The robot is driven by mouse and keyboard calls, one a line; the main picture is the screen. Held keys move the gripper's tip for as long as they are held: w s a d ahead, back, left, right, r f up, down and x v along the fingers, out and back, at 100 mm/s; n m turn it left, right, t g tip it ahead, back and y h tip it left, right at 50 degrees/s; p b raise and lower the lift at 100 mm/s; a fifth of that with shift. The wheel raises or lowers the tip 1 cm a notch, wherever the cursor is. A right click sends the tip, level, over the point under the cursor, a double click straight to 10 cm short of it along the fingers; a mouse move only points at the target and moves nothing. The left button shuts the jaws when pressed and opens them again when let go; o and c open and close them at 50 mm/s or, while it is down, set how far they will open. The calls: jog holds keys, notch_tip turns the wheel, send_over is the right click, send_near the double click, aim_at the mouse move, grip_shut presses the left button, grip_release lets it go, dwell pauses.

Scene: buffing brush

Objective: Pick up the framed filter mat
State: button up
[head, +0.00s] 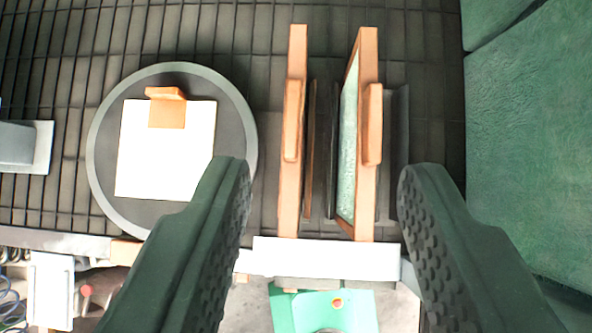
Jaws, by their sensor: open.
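Two upright frames with orange-brown edges stand side by side, seen from above. The right one is the framed filter mat (348,140), with a pale green speckled mat inside its frame and an orange handle on its right edge. The left frame (292,190) also has an orange handle; its face is hidden from this angle. My gripper (322,185) is open, with one dark green finger to the left of both frames and the other to the right. The fingers look empty and touch neither frame, as far as I can tell.
A round grey disc (230,140) with a white square plate (135,150) and orange tab lies at left on the dark grid surface (425,40). A white strip (330,258) runs at the frames' near ends. A large green padded block (530,150) bounds the right.

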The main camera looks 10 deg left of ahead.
aim_at(294, 119)
jog(key=w+f+g+p, duration=0.1)
jog(key=w+f+p, duration=0.1)
jog(key=f, duration=0.4)
jog(key=w+f+g+p, duration=0.1)
jog(key=w+f+p, duration=0.2)
jog(key=f, duration=0.4)
jog(key=w+f+g+p, duration=0.1)
jog(key=w+f+p, duration=0.2)
jog(key=f, duration=0.3)
jog(key=shift+w+a+f+y, duration=0.15)
jog(key=shift+a+f+y, duration=0.1)
jog(key=shift+y, duration=0.15)
grip_shut()
